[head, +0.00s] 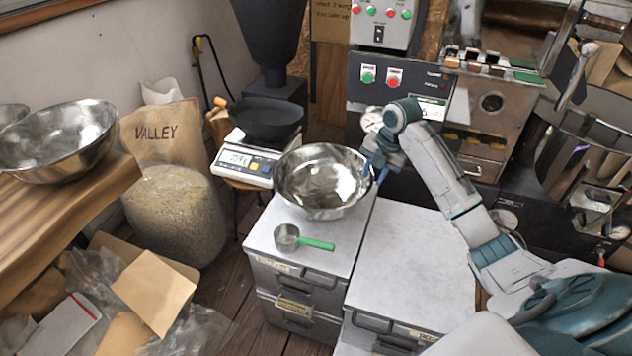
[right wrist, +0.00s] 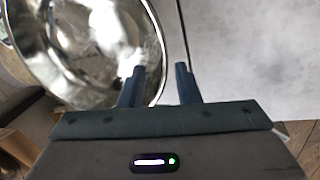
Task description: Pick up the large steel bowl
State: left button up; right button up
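A large, shiny steel bowl (head: 318,184) stands upright on the light top of a grey drawer cabinet; it appears empty. It also fills the upper left of the right wrist view (right wrist: 85,50). My right gripper (head: 376,174) is at the bowl's right rim. In the right wrist view its two fingers (right wrist: 160,75) are apart, one over the bowl's inside and one outside, with the rim between them. I see no finger pressing on the rim. My left gripper is not in view.
Another steel bowl (head: 62,142) sits on the wooden table at left. A green-handled scoop (head: 290,239) lies in front of the large bowl. A scale (head: 243,163) with a black pan (head: 262,118) stands behind left. The right cabinet top (head: 415,255) is clear.

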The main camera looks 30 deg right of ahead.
aim_at(367, 190)
jog(key=x, duration=0.5)
jog(key=shift+s+a, duration=0.1)
jog(key=shift+s, duration=0.15)
jog(key=shift+a+b+x, duration=0.2)
jog(key=shift+b+x, duration=0.1)
jog(key=shift+x, duration=1.05)
jog(key=shift+a+b+x, duration=0.15)
jog(key=shift+b+x, duration=0.1)
jog(key=shift+x, duration=1.1)
jog(key=shift+s+r, duration=0.1)
jog(key=shift+r, duration=0.05)
grip_shut()
